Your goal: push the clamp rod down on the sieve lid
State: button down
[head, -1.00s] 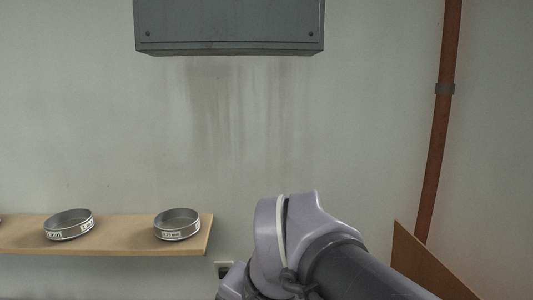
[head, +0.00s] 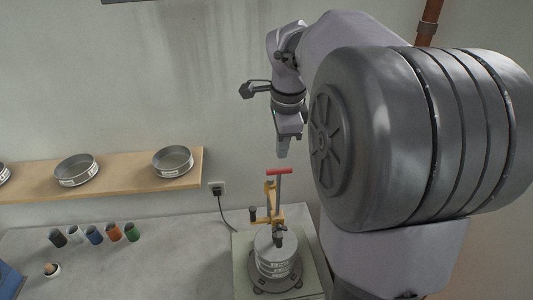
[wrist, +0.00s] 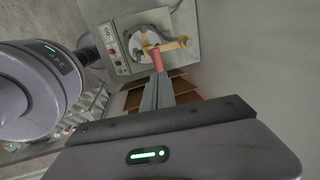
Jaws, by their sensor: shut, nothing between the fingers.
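The clamp rod (head: 278,190) stands upright with a red crossbar handle (head: 280,172) on top. It passes a yellow clamp bracket (head: 268,214) above the sieve lid (head: 265,240), which tops a round stack of metal sieves (head: 272,268) on a shaker. My gripper (head: 282,154) is shut and empty, pointing down just above the red handle, with a small gap in the head view. In the wrist view the shut fingers (wrist: 157,80) point toward the red handle (wrist: 157,58); contact there cannot be told. The rod's foot is partly hidden by a dark knob.
A wooden shelf (head: 120,176) with loose sieves is on the wall at left. A wall socket (head: 217,188) has a cable. The middle of the bench is clear.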

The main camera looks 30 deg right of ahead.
aim_at(279, 169)
jog(key=f, duration=0.3)
jog(key=w+f, duration=0.1)
jog(key=f, duration=0.1)
jog(key=shift+d, duration=0.2)
jog(key=shift+s+f, duration=0.1)
jog(key=shift+f, duration=0.05)
